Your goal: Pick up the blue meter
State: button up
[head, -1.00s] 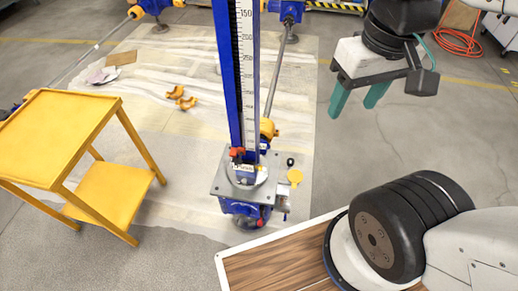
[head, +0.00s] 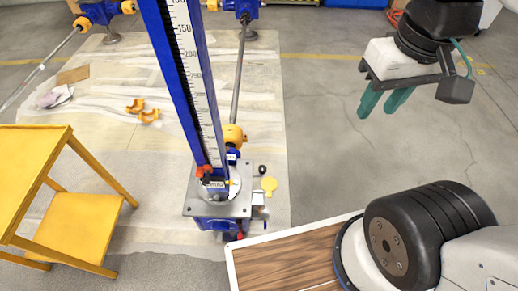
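A tall blue post with a white numbered scale (head: 189,75) rises from a screw jack and runs out of the top of the head view. It leans a little in the picture. At its foot, a small dark blue device with a pale label (head: 215,183) sits on the jack's round plate; I cannot tell whether this or the scale is the blue meter. My gripper (head: 384,103) hangs at the upper right with two teal fingers apart and nothing between them. It is well to the right of the post.
The jack's grey base plate (head: 240,205) carries a yellow disc (head: 269,184) and a small black knob (head: 262,169). A yellow stepped stand (head: 70,228) is at left. Orange clamps (head: 142,110) lie on the floor sheet. Open concrete floor lies right of the sheet.

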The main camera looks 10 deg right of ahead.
aim_at(232, 158)
jog(key=z, duration=1.1)
jog(key=i, duration=2.5)
jog(key=u, duration=3.1)
